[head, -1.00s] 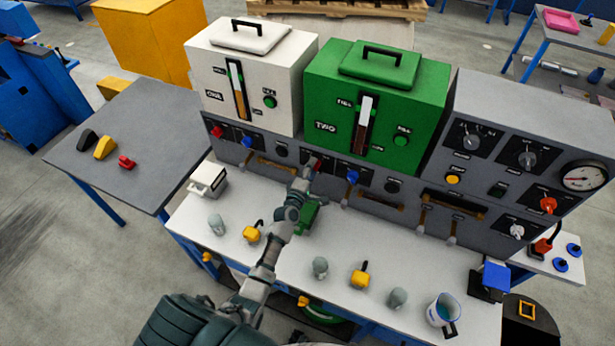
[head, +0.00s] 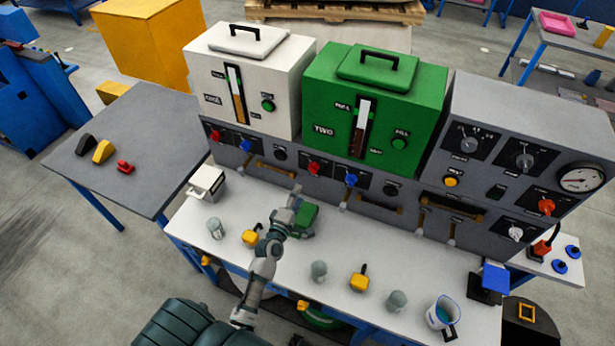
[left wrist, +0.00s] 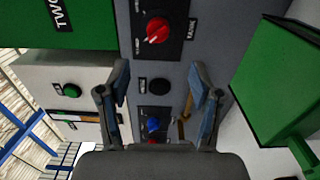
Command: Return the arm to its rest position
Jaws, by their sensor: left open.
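My left gripper (head: 297,198) is over the white table, in front of the grey control panel and beside the green box-shaped item (head: 305,218). In the left wrist view its two fingers (left wrist: 160,95) are spread apart with nothing between them. Beyond them are a red knob (left wrist: 157,30) and a blue knob (left wrist: 153,125) on the panel (left wrist: 205,40). The red knob of machine two also shows in the head view (head: 313,168), clear of the gripper. My right gripper is not in view.
The white box machine (head: 245,80) and green box machine (head: 375,95) stand on the panel. On the white table (head: 235,275) are a white container (head: 206,183), yellow items (head: 359,278), grey-green domed items (head: 397,300) and a mug (head: 442,313). A grey table (head: 125,140) stands left.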

